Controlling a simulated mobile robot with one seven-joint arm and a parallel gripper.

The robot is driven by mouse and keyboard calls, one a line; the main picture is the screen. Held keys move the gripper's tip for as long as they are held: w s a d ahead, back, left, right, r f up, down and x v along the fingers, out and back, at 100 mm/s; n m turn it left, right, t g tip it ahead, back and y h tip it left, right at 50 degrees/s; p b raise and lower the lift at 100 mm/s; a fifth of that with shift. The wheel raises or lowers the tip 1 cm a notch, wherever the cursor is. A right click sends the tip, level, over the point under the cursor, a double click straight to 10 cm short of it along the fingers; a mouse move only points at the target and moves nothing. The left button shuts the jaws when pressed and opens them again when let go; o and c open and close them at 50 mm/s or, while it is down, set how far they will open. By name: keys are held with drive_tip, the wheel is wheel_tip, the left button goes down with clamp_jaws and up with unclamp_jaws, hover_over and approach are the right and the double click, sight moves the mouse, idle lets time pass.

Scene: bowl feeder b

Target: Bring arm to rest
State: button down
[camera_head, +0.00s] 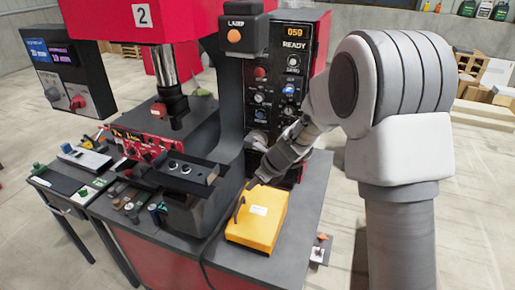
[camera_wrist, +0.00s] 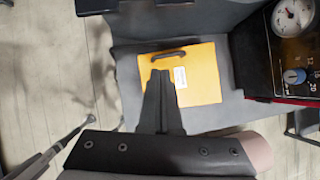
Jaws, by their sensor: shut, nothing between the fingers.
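My gripper (camera_wrist: 160,73) is shut and empty. In the wrist view its dark fingers lie together in front of a yellow box (camera_wrist: 205,75). In the head view my arm reaches in from the right, and its end is close above the same yellow box (camera_head: 258,222). The box has a dark handle (camera_wrist: 162,56) along one edge and a white label. The fingertips show just short of the handle in the wrist view; I cannot tell the height gap between them.
The box sits on a grey bench top (camera_head: 305,205). Behind it stands a control panel (camera_head: 283,90) with dials and knobs. A red press (camera_head: 145,25) and a dark metal fixture (camera_head: 190,175) are to the left. Open floor lies around the bench.

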drive_tip(key=s+d+r+n+h, duration=0.1)
drive_tip(key=s+d+r+n, duration=0.3)
drive_tip(key=s+r+n, duration=0.25)
drive_tip(key=s+d+r+n, duration=0.4)
drive_tip(key=s+r+n, duration=0.2)
drive_tip(key=r, duration=0.2)
drive_tip(key=s+d+r+n+t+h, duration=0.1)
drive_tip(key=s+d+n+h, duration=0.1)
drive_tip(key=s+d+n, duration=0.3)
drive_tip(key=s+d+r+n+h+b, duration=0.1)
drive_tip(key=s+d+n, duration=0.4)
drive_tip(key=s, duration=0.6)
drive_tip(key=shift+d+r+n+t+h, duration=0.15)
drive_tip(key=shift+r+n+t+h, duration=0.3)
drive_tip(key=shift+n+h, duration=0.25)
drive_tip(key=shift+s, duration=0.1)
idle(0.4)
